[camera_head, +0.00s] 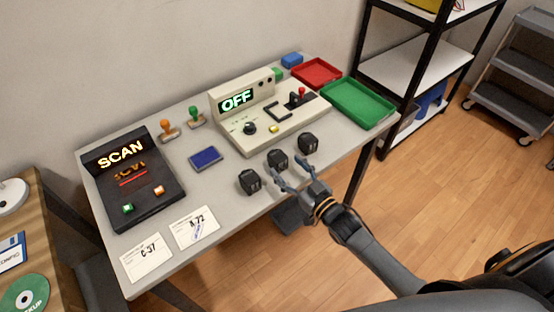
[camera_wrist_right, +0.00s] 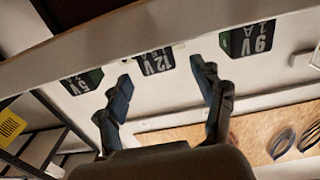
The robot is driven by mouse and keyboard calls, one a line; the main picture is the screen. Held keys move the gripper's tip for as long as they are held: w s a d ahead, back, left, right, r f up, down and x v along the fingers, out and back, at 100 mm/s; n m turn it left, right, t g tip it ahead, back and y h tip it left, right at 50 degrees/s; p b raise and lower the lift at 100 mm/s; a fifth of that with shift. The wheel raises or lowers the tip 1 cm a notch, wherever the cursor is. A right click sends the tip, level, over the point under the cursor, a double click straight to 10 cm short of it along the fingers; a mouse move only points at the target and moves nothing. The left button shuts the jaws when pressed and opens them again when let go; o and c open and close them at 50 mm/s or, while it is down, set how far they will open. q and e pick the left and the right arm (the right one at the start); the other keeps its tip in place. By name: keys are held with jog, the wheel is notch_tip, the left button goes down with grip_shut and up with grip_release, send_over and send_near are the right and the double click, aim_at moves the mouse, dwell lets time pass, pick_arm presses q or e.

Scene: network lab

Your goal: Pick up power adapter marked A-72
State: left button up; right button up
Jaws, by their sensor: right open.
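Three black power adapters stand in a row near the table's front edge: a left one (camera_head: 249,182), a middle one (camera_head: 277,160) and a right one (camera_head: 307,143). The wrist view shows labels 5V (camera_wrist_right: 82,82), 12V (camera_wrist_right: 153,62) and 9V (camera_wrist_right: 248,40); no A-72 mark is readable on any. A white card (camera_head: 197,228) reading A-72 lies on the table. My right gripper (camera_head: 287,166) is open and empty at the front edge, close to the middle adapter. In the wrist view its fingers (camera_wrist_right: 160,70) are spread either side of the 12V adapter, short of it. My left gripper is out of view.
A second card (camera_head: 147,258) reads C-37. A black scanner (camera_head: 130,178) shows SCAN. A beige console (camera_head: 268,115) showing OFF stands behind the adapters. A blue pad (camera_head: 205,157), stamps, a red tray (camera_head: 316,73) and a green tray (camera_head: 358,104) are also on the table.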

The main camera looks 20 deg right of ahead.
aim_at(283, 161)
jog(key=x, duration=0.6)
jog(key=shift+p, duration=0.4)
jog(key=shift+d+r, duration=0.1)
jog(key=c, duration=1.4)
